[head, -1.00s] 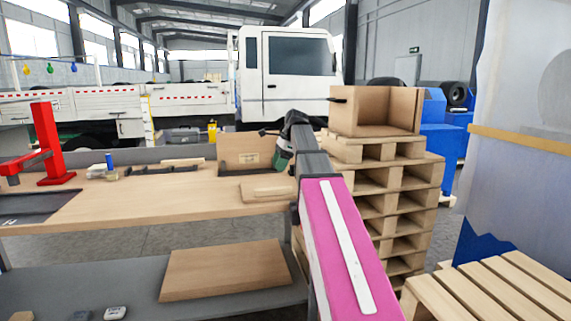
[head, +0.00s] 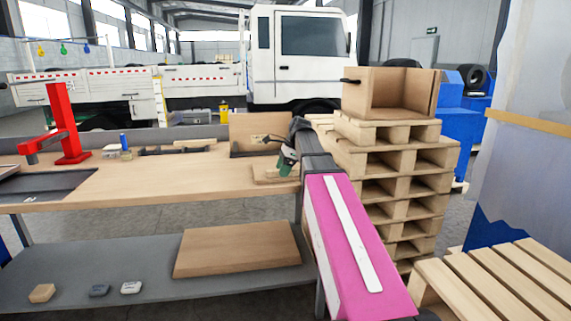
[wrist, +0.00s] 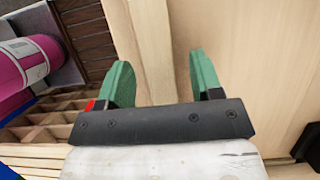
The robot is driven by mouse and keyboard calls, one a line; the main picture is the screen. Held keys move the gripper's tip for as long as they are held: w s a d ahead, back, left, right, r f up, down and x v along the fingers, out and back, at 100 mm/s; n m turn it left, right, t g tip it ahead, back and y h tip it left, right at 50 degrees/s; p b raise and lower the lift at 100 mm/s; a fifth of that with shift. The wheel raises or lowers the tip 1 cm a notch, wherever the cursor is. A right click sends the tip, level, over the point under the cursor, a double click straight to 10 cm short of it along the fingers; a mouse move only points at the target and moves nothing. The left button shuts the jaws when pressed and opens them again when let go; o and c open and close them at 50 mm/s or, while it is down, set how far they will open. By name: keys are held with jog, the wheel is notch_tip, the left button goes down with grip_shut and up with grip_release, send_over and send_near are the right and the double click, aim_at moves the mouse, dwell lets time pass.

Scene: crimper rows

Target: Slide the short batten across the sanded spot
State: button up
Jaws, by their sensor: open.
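My gripper (head: 287,161) has green fingers and hangs over the right end of the workbench, close above a flat pale board (head: 268,180). In the wrist view my gripper (wrist: 158,65) is open with nothing clamped between its fingers. A pale wood strip (wrist: 152,35) runs between and beyond the fingers; I cannot tell whether it is the short batten or an edge. A smooth pale wood surface (wrist: 245,45) lies to its right. A light wooden strip (head: 195,144) lies at the back of the bench on a dark holder. I cannot make out the sanded spot.
The workbench (head: 150,185) carries a red press (head: 66,130) at left and an upright wooden panel (head: 255,127) behind the gripper. Stacked pallets (head: 400,190) with an open wooden box (head: 400,95) stand right of it. The bench middle is clear.

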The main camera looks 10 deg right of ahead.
aim_at(275, 165)
jog(key=shift+f, duration=0.1)
jog(key=c, duration=1)
jog(key=shift+w, duration=0.15)
jog(key=shift+w, duration=5.85)
jog(key=o, duration=1)
